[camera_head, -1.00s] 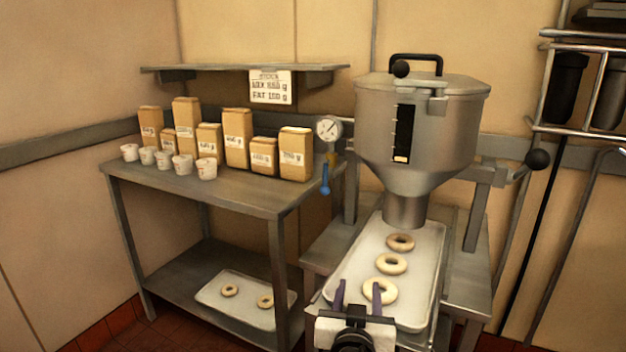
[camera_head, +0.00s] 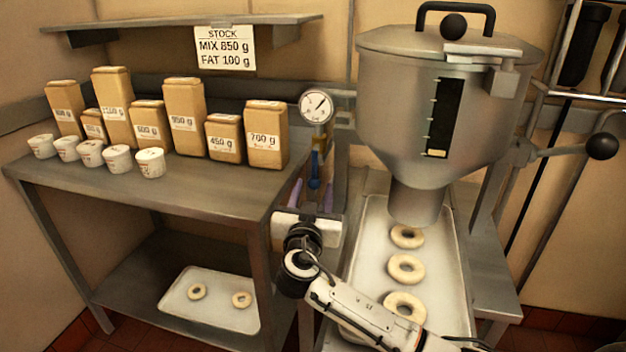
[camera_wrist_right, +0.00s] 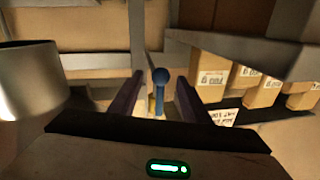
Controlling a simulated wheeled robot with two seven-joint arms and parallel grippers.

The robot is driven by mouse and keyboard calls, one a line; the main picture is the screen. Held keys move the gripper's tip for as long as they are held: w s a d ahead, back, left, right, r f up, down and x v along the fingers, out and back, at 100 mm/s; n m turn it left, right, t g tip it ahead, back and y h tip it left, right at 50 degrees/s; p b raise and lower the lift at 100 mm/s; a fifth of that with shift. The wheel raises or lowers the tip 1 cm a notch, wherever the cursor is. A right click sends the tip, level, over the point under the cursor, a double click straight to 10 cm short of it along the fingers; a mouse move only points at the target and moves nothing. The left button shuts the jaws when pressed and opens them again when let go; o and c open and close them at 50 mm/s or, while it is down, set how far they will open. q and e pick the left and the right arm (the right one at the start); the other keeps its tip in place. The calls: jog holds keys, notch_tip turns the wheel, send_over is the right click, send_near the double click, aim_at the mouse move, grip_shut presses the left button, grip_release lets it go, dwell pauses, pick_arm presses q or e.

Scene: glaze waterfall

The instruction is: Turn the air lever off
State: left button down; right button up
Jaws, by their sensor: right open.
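The air lever is a small blue handle (camera_head: 314,172) hanging below the round pressure gauge (camera_head: 316,106), beside the metal hopper (camera_head: 440,110). In the right wrist view the blue lever (camera_wrist_right: 160,92) with its round knob sits between the two purple fingers. My right gripper (camera_head: 311,196) is open, with one finger on each side of the lever as seen from the head. I cannot tell whether a finger touches it. The lever's lower end is partly hidden by the gripper in the head view. My left gripper is not in view.
A steel table (camera_head: 200,190) with paper bags (camera_head: 184,118) and small cups (camera_head: 150,162) stands at left. A tray (camera_head: 450,290) with donuts lies under the hopper, behind my arm. A black-knobbed crank (camera_head: 601,146) sticks out at right. A shelf (camera_head: 150,30) hangs above.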

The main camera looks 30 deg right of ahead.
aim_at(313, 187)
jog(key=shift+x, duration=1.8)
grip_shut()
